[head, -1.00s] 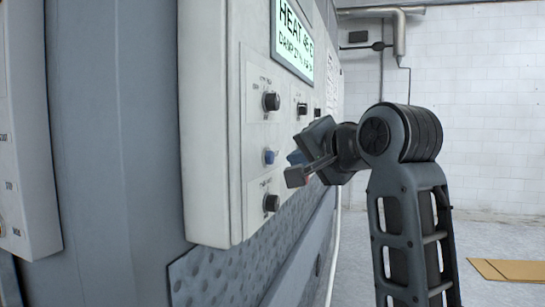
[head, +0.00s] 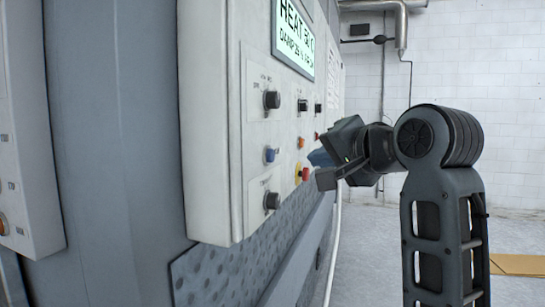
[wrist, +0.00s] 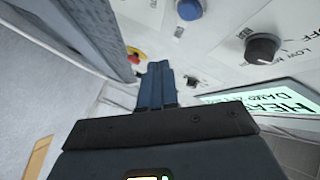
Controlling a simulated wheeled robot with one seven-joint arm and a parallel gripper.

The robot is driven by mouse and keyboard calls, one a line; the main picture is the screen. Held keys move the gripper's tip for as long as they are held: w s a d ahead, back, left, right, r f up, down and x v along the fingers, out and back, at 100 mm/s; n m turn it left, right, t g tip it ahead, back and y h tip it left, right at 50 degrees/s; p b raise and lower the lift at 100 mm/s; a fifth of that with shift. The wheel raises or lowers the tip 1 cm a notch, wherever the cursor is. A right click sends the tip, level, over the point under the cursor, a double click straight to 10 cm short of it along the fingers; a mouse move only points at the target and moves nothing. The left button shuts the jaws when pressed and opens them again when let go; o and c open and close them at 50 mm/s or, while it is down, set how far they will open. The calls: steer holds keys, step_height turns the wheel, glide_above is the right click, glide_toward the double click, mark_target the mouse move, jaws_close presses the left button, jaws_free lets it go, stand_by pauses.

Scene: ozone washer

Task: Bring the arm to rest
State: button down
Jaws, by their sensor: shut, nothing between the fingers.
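My gripper (head: 320,170) is to the right of the white control panel (head: 213,130) in the head view, and apart from its face. Its blue fingers are together with nothing between them; they also show in the wrist view (wrist: 156,85). My arm stands bent behind it, its elbow at the right. The panel carries black knobs, a blue button (head: 270,155), a red-and-yellow button (head: 302,173) and a lit display (head: 293,38). In the wrist view the blue button (wrist: 189,9) and a black knob (wrist: 263,47) are at the upper right.
A second panel (head: 25,130) is at the left edge on the grey machine body (head: 110,140). A white brick wall (head: 470,80) with pipes (head: 401,25) stands behind. The grey floor at the right is open, with a tan board (head: 518,265) on it.

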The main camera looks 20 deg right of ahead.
steer(key=s+f+n+h, duration=0.1)
steer(key=s+f, duration=0.4)
steer(key=f, duration=0.5)
steer(key=s+f+n, duration=0.1)
steer(key=s+f, duration=0.4)
steer(key=f, duration=0.5)
steer(key=s+f+n+h, duration=0.1)
steer(key=s+f, duration=0.4)
steer(key=f, duration=0.5)
steer(key=s+f+n, duration=0.1)
steer(key=s+f, duration=0.2)
steer(key=s, duration=0.6)
steer(key=s+f+n, duration=0.2)
steer(key=s+f, duration=0.2)
steer(key=s, duration=0.4)
steer(key=s+r+n, duration=0.1)
steer(key=s, duration=0.7)
steer(key=s+a+r+n, duration=0.1)
steer(key=s+r+n, duration=0.1)
steer(key=s, duration=0.6)
steer(key=shift+r+n+h, duration=0.25)
steer(key=shift+n+h, duration=0.05)
